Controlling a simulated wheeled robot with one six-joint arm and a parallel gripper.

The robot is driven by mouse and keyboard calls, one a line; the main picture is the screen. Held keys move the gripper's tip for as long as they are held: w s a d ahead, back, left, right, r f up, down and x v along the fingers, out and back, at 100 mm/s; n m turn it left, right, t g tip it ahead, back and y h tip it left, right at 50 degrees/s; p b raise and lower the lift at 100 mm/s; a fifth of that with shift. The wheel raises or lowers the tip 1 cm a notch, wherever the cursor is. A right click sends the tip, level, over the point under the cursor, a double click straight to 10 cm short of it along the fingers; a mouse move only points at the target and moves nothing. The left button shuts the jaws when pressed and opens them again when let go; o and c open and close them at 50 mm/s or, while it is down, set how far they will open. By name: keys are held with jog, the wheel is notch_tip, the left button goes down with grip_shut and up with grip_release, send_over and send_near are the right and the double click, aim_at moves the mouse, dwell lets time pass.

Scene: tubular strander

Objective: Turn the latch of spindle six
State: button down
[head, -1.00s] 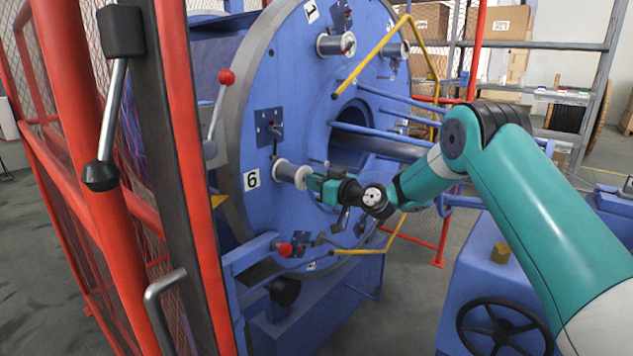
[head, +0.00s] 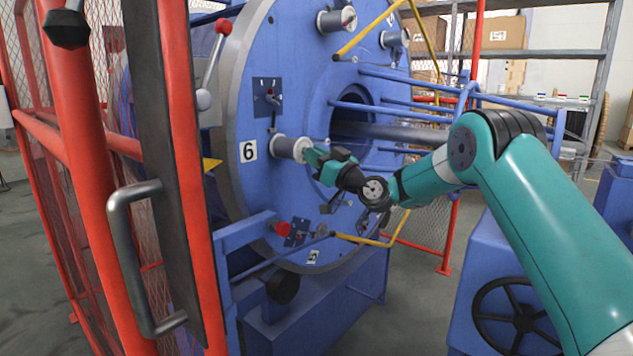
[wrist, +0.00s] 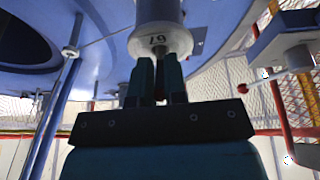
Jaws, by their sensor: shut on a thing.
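Spindle six is a short pale cylinder (head: 288,147) that stands out from the blue disc, right of a white plate marked 6 (head: 249,151). In the wrist view its round end (wrist: 158,40) carries dark markings. My gripper (head: 308,157) meets this end from the right. In the wrist view my gripper (wrist: 160,78) has its two green fingers close together at the spindle's end, shut on the latch (wrist: 160,86), of which a small reddish part shows between them. The fingers hide most of the latch, so its angle cannot be told.
Another spindle (head: 336,20) is higher on the blue disc (head: 300,90). A yellow bar (head: 375,28) and blue tubes (head: 400,85) lie right of it. A red post (head: 182,180) and a door handle (head: 130,260) stand at the left. A black handwheel (head: 518,318) is low right.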

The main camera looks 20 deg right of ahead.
jog(key=shift+f+t+y+b, duration=0.4)
jog(key=shift+f+t+b, duration=0.25)
jog(key=shift+b, duration=1.75)
jog(key=shift+r+b, duration=0.15)
jog(key=shift+b, duration=0.15)
jog(key=shift+w+r+t+b, duration=0.1)
jog(key=shift+r+t+b, duration=0.15)
jog(key=shift+b, duration=0.15)
jog(key=c, duration=1.2)
grip_release()
jog(key=shift+o, duration=0.2)
jog(key=b+v, duration=1.6)
jog(key=v, duration=0.1)
jog(key=shift+f, duration=0.4)
